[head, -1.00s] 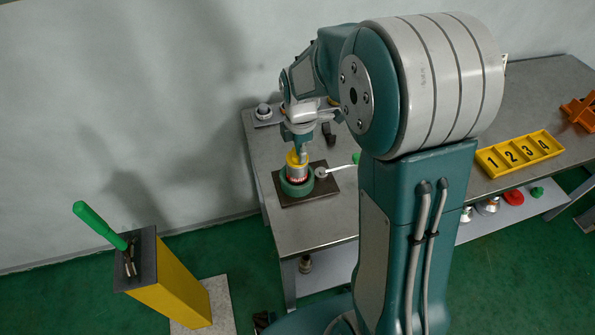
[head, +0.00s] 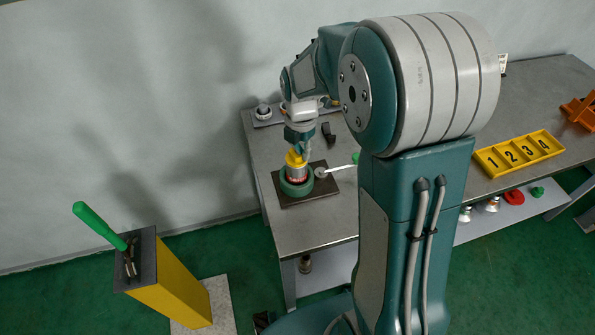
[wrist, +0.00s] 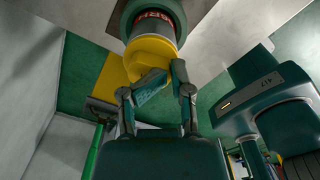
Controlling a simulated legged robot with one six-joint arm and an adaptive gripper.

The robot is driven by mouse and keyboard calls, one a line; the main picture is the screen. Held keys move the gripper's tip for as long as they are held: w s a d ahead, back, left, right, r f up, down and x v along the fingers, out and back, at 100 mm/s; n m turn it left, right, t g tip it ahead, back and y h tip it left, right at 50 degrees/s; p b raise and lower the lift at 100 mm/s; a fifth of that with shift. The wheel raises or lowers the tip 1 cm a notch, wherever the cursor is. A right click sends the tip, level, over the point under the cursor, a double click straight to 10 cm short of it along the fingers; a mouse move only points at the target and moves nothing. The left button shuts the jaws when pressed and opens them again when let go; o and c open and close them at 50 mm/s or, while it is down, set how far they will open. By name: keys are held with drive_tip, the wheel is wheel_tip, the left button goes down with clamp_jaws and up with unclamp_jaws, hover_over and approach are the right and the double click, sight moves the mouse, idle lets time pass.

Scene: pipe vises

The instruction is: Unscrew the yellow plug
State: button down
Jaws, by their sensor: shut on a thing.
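The yellow plug (head: 296,159) sits on top of a silver pipe piece with a red band (head: 297,174). The pipe stands upright in a green round vise (head: 296,187) on a dark plate on the bench. My gripper (head: 300,148) points down from above onto the plug. In the wrist view the yellow plug (wrist: 150,52) fills the upper middle, and my gripper (wrist: 154,82) has its two fingers closed around the plug's smaller end. The plug still meets the pipe in both views.
The grey bench (head: 320,222) holds a white-and-green vise handle (head: 335,169) beside the vise. A yellow numbered tray (head: 519,153) and an orange object (head: 580,112) lie to the right. A yellow post (head: 178,285) with a green lever (head: 98,225) stands on the floor at left.

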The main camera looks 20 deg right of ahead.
drive_tip(key=n, duration=0.1)
drive_tip(key=w+n, duration=0.1)
drive_tip(key=n, duration=0.1)
drive_tip(key=shift+r, duration=0.1)
drive_tip(key=shift+a, duration=0.1)
drive_tip(key=n, duration=0.4)
drive_tip(key=shift+w+a+n, duration=0.1)
drive_tip(key=shift+w+n, duration=0.15)
drive_tip(key=shift+n, duration=0.05)
drive_tip(key=c, duration=0.6)
unclamp_jaws()
drive_tip(key=shift+a, duration=0.1)
drive_tip(key=shift+o, duration=0.2)
drive_tip(key=shift+a, duration=0.3)
drive_tip(key=shift+d, duration=0.1)
drive_tip(key=shift+s+d, duration=0.1)
drive_tip(key=shift+d, duration=0.35)
